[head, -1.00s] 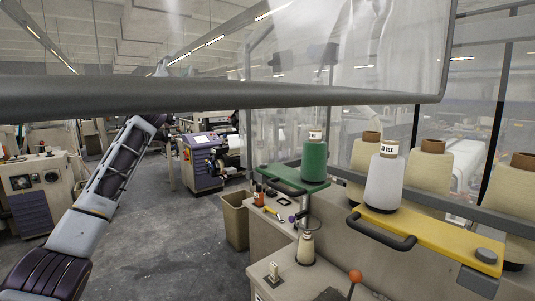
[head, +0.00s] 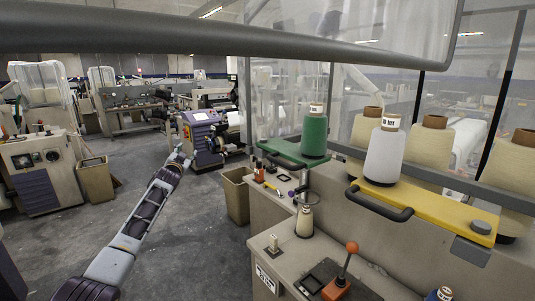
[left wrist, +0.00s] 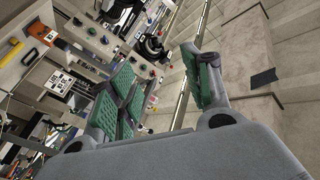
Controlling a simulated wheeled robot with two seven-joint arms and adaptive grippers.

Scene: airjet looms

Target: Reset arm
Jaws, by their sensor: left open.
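My left arm reaches up from the bottom left of the head view. Its left gripper (head: 181,157) is small at the arm's far end, over the floor aisle. In the left wrist view the two green-padded fingers of the left gripper (left wrist: 165,88) stand apart with nothing held between them. The right gripper is in neither view.
Bins (head: 97,180) and (head: 237,195) stand on the floor (head: 165,240). A grey bar (head: 180,38) crosses above.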

